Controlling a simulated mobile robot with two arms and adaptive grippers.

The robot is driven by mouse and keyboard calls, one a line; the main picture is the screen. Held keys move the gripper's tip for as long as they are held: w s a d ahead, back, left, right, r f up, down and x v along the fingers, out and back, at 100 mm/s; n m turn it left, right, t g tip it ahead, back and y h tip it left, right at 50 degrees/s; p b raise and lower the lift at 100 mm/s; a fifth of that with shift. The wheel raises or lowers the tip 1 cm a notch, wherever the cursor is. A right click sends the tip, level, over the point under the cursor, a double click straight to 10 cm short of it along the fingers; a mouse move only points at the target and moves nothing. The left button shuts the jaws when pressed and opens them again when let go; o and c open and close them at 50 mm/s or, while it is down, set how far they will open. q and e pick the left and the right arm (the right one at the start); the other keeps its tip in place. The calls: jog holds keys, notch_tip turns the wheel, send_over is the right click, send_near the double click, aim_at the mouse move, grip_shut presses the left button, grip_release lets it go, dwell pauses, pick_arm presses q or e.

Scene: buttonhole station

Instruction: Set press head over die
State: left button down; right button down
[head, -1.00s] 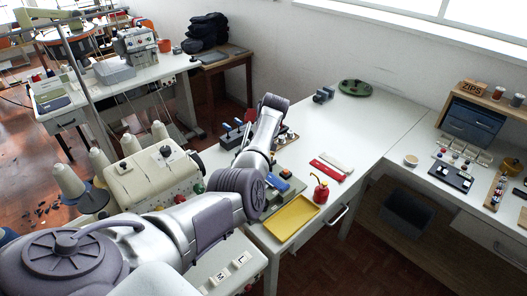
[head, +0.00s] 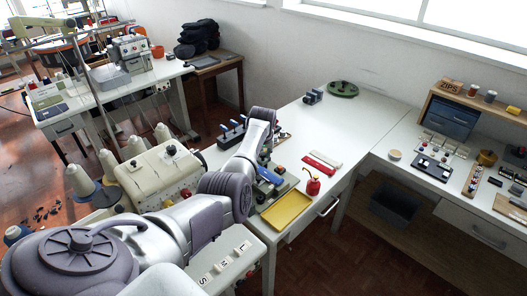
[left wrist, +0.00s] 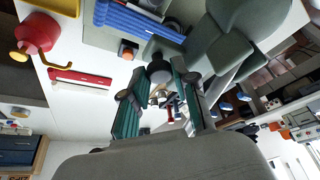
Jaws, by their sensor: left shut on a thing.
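My left gripper (left wrist: 157,84) is shut on a dark round knob (left wrist: 158,72) between its teal-padded fingers in the left wrist view. I cannot tell how the knob joins the grey-green press parts (left wrist: 222,50) beside it. In the head view my left gripper (head: 268,152) is small and partly hidden by my wrist, over the press station at the table's left edge. A blue bar (head: 270,176) lies just in front of it and also shows in the left wrist view (left wrist: 138,18). The die cannot be made out. My right gripper is out of view.
A yellow tray (head: 286,212), a red oil can (head: 313,186) and a red strip (head: 318,164) lie right of the press station. Blue-topped tools (head: 232,131) stand behind it. A cream machine (head: 158,176) is to the left. The table's middle is clear.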

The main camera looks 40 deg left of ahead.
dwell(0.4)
pick_arm(q)
jog(key=c, duration=0.9)
grip_release()
jog(key=v, duration=1.2)
jog(key=shift+s, duration=0.1)
